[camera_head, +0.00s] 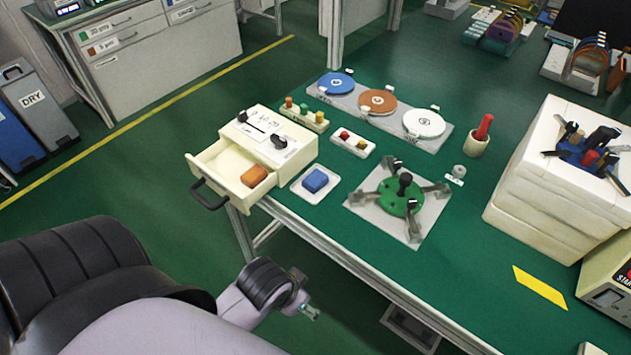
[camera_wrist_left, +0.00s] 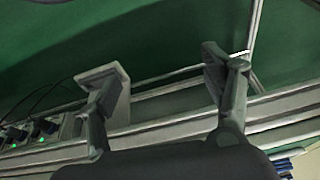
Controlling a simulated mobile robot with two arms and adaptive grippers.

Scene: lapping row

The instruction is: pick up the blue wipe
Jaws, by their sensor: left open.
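The blue wipe (camera_head: 315,181) is a small blue block lying on a white square dish (camera_head: 306,194) near the front edge of the green table. It does not show in the left wrist view. My left gripper (camera_head: 308,310) is in front of the table, below and apart from the wipe, at the end of my arm from the left. In the left wrist view my left gripper (camera_wrist_left: 160,78) has its two fingers wide apart with nothing between them. My right gripper is in neither view.
Left of the dish, a cream box (camera_head: 268,140) has its drawer (camera_head: 222,166) pulled out, holding an orange block (camera_head: 254,175). A green disc with clamp arms (camera_head: 400,197) stands right of the wipe. The table edge (camera_head: 345,256) lies between my gripper and the tabletop.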

